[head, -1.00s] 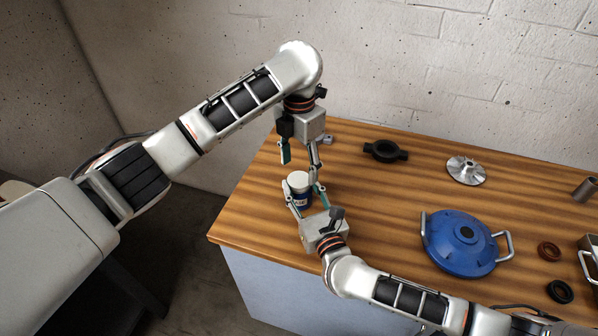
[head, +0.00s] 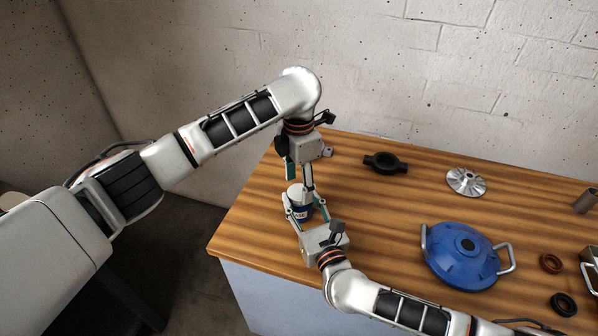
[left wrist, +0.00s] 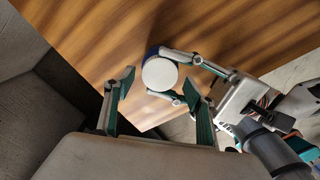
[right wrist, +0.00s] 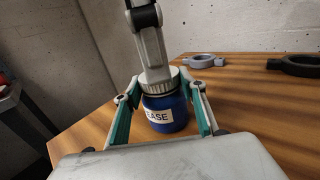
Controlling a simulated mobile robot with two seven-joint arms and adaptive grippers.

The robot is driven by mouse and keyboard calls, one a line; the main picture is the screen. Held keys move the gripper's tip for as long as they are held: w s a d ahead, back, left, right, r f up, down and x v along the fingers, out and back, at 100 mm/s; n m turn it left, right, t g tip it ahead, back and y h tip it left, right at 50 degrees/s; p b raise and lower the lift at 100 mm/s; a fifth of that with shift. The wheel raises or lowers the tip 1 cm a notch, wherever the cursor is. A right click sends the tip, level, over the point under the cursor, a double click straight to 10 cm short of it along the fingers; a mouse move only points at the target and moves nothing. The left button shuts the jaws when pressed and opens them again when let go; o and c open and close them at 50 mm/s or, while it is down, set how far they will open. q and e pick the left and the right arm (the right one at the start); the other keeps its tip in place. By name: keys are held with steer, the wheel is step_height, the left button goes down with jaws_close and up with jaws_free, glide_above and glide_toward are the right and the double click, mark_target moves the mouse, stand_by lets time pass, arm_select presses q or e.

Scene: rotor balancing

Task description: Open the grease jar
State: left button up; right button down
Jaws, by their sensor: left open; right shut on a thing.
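The grease jar (head: 300,211) is a blue jar with a white label and a white lid (head: 296,190), upright near the table's left corner. In the right wrist view the jar (right wrist: 166,116) sits between the fingers of my right gripper (right wrist: 160,112), which is shut on its body. My left gripper (head: 300,178) points down from above, with its fingers open at the lid's height or just above. The left wrist view shows the round white lid (left wrist: 160,74) ahead of the open left fingers (left wrist: 158,88). One left finger hides part of the lid in the right wrist view.
On the wooden table (head: 370,220) lie a black ring part (head: 386,163), a silver impeller (head: 465,181), a blue housing with handles (head: 462,255) and two small rings (head: 551,263). The table's left edge is close to the jar.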

arm_select(q)
steer(key=shift+f, duration=0.95)
steer(key=c, duration=1.1)
steer(key=shift+c, duration=0.2)
steer(key=n, duration=0.3)
